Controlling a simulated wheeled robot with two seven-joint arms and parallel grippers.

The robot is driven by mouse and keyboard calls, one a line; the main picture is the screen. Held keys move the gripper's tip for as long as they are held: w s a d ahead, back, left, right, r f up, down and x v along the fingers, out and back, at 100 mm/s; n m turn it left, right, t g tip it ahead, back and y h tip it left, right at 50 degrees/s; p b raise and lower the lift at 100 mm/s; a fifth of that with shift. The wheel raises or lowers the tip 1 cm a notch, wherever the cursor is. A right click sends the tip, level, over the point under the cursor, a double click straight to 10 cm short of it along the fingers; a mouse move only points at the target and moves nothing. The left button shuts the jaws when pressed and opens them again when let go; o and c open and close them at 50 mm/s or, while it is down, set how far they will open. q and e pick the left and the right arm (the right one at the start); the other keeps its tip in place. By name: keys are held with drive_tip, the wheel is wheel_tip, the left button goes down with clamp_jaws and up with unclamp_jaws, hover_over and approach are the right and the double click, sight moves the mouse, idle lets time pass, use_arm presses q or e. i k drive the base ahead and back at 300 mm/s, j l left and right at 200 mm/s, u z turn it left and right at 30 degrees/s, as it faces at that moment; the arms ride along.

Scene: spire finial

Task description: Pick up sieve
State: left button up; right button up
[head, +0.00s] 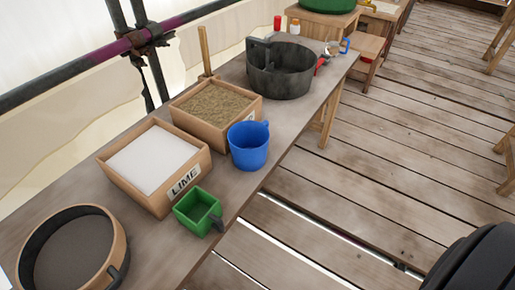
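The sieve (75,252) is a round pan with a light wooden rim and a dark grey mesh floor. It lies flat on the wooden bench at the lower left of the head view, and its lower edge is cut off by the frame. A dark handle or bracket (117,277) sits on its right side. Neither of my grippers shows in the head view, so nothing is seen touching the sieve.
The bench (258,182) also holds a box labelled LIME (184,186), a sand box (217,104), a green square scoop (198,211), a blue jug (249,146) and a dark grey tub (281,70). A metal pole (75,65) runs behind. The plank floor (400,150) at right is mostly clear.

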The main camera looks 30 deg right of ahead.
sight(82, 246)
drive_tip(key=z, duration=0.85)
drive_tip(key=u, duration=1.75)
